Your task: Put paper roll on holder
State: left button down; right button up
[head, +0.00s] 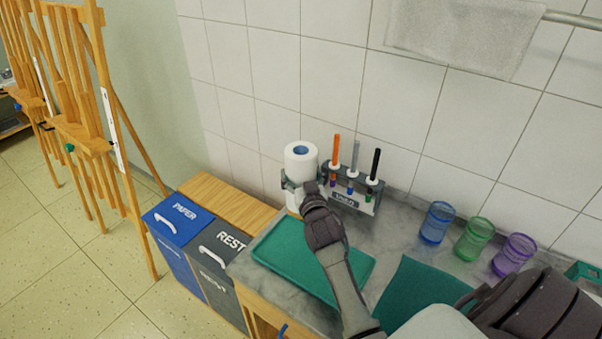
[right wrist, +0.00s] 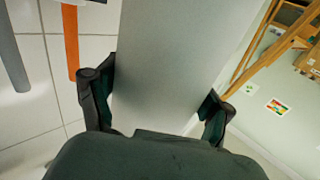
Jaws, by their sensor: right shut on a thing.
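The white paper roll (head: 300,162) stands upright near the tiled wall at the back of the counter, with a round blue centre showing at its top. My right gripper (head: 306,185) is shut around its side. In the right wrist view the roll's pale surface (right wrist: 165,65) fills the space between the two fingers (right wrist: 155,108). My gripper hides much of the roll's lower part, and I cannot make out a separate holder or tell whether the roll rests on one. My left gripper is not in view.
A rack (head: 350,201) with orange, grey and black markers stands close right of the roll. A green tray (head: 292,260) lies in front. Blue (head: 437,223), green (head: 474,239) and purple (head: 514,254) cups stand right. Bins (head: 185,222) and easels (head: 85,140) are left.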

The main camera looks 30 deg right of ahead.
jog(key=shift+f+b, duration=0.65)
jog(key=shift+f, duration=0.25)
jog(key=o, duration=1.1)
jog(key=shift+o, duration=0.2)
notch_tip(320, 180, up, 8)
jog(key=p, duration=0.7)
jog(key=shift+p, duration=0.35)
